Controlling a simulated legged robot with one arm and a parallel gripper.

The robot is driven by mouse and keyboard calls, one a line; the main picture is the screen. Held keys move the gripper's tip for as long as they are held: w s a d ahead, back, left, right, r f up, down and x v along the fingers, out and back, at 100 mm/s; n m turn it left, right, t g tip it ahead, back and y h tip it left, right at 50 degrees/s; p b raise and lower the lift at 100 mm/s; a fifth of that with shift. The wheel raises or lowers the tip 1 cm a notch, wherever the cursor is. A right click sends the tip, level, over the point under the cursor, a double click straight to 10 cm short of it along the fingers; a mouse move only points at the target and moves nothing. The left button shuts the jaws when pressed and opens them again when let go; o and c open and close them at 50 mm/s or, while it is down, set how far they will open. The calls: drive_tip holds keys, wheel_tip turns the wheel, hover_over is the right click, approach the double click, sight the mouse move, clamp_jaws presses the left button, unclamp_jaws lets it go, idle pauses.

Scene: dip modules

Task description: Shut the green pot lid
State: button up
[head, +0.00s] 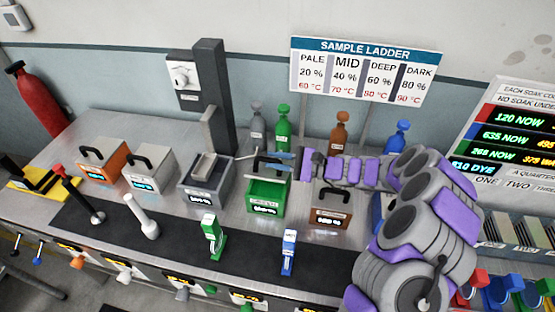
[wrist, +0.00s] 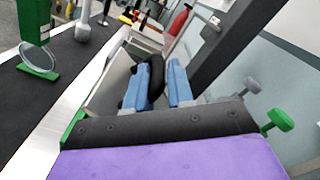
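The green pot (head: 265,208) stands in the row of pots on the metal counter, with a small display on its front. Its green inside seems to show, so the lid looks raised at the back; my gripper partly hides it. A black arched handle (head: 262,163) stands above the pot's back. My gripper (head: 275,157) reaches in from the right at the handle, with blue fingers pointing left. In the wrist view the fingers (wrist: 158,85) are apart, one on each side of the black handle (wrist: 156,80). A narrow gap shows beside the right finger.
A grey pot (head: 204,197) stands left of the green one, and a brown pot (head: 330,217) stands right. Several bottles, including a green one (head: 283,128), stand behind. A grey post (head: 210,95) rises behind the grey pot. Small green (head: 213,240) and blue (head: 288,252) stands are in front.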

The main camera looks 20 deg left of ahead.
drive_tip(key=o, duration=0.3)
drive_tip(key=shift+a, duration=0.1)
drive_tip(key=d+p, duration=0.1)
drive_tip(key=d, duration=0.4)
drive_tip(key=d+p, duration=0.1)
drive_tip(key=d, duration=0.5)
drive_tip(key=w+d+p, duration=0.1)
drive_tip(key=d, duration=0.5)
drive_tip(key=shift+w+d+f, duration=0.1)
drive_tip(key=shift+d, duration=0.1)
drive_tip(key=s+a+r+n+g+h, duration=0.35)
drive_tip(key=s+r, duration=0.25)
drive_tip(key=s, duration=0.3)
drive_tip(key=s+a+r+n+g+h, duration=0.2)
drive_tip(key=s+r+n+h, duration=0.15)
drive_tip(key=s+r, duration=0.4)
drive_tip(key=s+d+f+n+t+h, duration=0.1)
drive_tip(key=s+d+h, duration=0.2)
drive_tip(key=s+d, duration=0.3)
drive_tip(key=s+d+f+t+h, duration=0.1)
drive_tip(key=s+d+t+h, duration=0.1)
drive_tip(key=s+d+h, duration=0.2)
drive_tip(key=s+d+f+n+t+h, duration=0.1)
drive_tip(key=s+d+h, duration=0.3)
drive_tip(key=s+d, duration=0.4)
drive_tip(key=shift+s+f+n+t, duration=0.1)
drive_tip(key=shift+s+n+t, duration=0.25)
drive_tip(key=shift+s, duration=1.6)
